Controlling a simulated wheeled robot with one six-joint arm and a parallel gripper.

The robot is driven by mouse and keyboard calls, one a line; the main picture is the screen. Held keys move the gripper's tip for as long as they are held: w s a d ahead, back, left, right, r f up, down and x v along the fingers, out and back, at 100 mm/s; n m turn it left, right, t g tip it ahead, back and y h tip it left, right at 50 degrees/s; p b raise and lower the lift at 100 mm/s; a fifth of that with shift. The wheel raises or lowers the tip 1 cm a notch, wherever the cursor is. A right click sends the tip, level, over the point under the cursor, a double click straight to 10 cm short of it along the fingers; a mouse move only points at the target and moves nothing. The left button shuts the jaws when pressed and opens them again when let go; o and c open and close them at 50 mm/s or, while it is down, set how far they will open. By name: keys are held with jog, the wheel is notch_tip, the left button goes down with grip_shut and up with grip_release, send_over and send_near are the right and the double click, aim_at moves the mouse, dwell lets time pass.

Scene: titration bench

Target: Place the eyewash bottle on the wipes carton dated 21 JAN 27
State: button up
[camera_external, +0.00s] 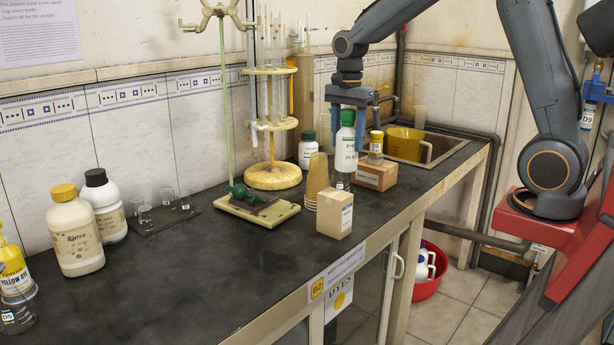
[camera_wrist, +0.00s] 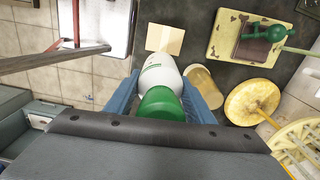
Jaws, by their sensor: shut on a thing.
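A white bottle with a green cap (camera_external: 346,148) is held upright between the blue fingers of my gripper (camera_external: 348,134), seemingly above the counter. It also shows in the wrist view (camera_wrist: 160,72), between both fingers. I take it for the eyewash bottle; its label is too small to read. A small tan carton (camera_external: 335,213) stands near the counter's front edge, its top bare, and appears ahead of the bottle in the wrist view (camera_wrist: 165,39). A second carton (camera_external: 377,176) stands further right with a yellow-capped jar (camera_external: 376,147) on it. No date is legible on either carton.
Stacked tan cups (camera_external: 317,173) stand close beside the held bottle. Another green-capped bottle (camera_external: 308,151) is behind. A stand with a green clamp base (camera_external: 258,205), a round yellow rack (camera_external: 272,176) and a sink with a yellow jug (camera_external: 404,144) are nearby.

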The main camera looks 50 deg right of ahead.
jog(key=a+r+n+p, duration=0.1)
jog(key=a+r, duration=0.3)
jog(key=a, duration=0.1)
notch_tip(320, 180, down, 10)
jog(key=p, duration=0.3)
jog(key=shift+r, duration=0.2)
jog(key=shift+f, duration=0.1)
jog(key=o, duration=1.4)
notch_tip(320, 180, up, 12)
jog(key=b, duration=0.4)
